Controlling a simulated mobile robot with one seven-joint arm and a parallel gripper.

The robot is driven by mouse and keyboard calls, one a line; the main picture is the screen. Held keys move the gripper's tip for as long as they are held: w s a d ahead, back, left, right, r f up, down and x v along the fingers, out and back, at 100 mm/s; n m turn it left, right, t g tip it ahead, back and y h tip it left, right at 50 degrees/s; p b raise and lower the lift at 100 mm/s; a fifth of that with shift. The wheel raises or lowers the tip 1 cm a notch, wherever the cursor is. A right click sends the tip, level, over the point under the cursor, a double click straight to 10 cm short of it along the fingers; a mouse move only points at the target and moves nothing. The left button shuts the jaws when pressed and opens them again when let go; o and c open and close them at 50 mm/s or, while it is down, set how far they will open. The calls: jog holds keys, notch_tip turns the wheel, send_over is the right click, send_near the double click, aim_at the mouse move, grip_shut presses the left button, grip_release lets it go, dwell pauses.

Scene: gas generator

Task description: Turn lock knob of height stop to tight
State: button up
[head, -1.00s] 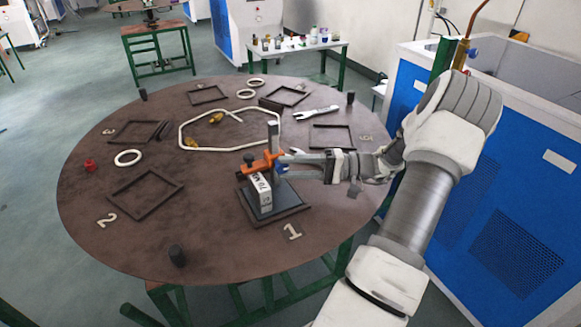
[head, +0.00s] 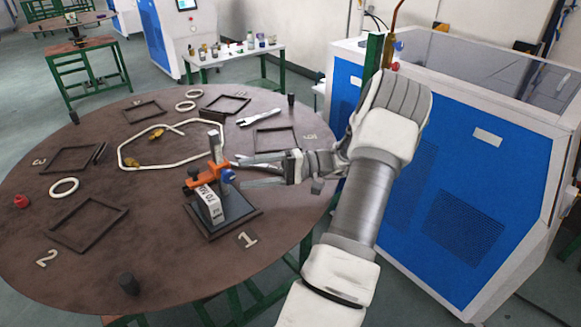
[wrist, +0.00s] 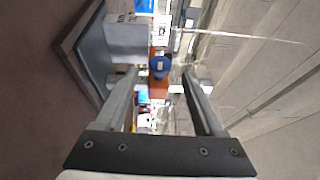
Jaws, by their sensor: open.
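The height stop stands upright on a dark square base (head: 240,217) at place 1 of the round table. It has a grey post (head: 216,149), an orange clamp (head: 204,175) and a white labelled block (head: 209,203) below. A blue lock knob (head: 228,176) sits on the right side of the clamp. It also shows in the wrist view (wrist: 159,67), between and beyond the fingertips. My gripper (head: 243,175) is open, its fingers pointing left at the knob. In the wrist view the fingers (wrist: 160,75) are apart, with nothing visibly held.
The brown round table (head: 120,220) holds several empty square frames, white rings, a bent white tube (head: 130,162) and a wrench (head: 258,117). A blue and white machine (head: 440,170) stands right of the table. Bare tabletop lies in front left.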

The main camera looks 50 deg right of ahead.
jog(key=b+v, duration=0.1)
jog(key=v, duration=1.3)
jog(key=shift+w, duration=0.1)
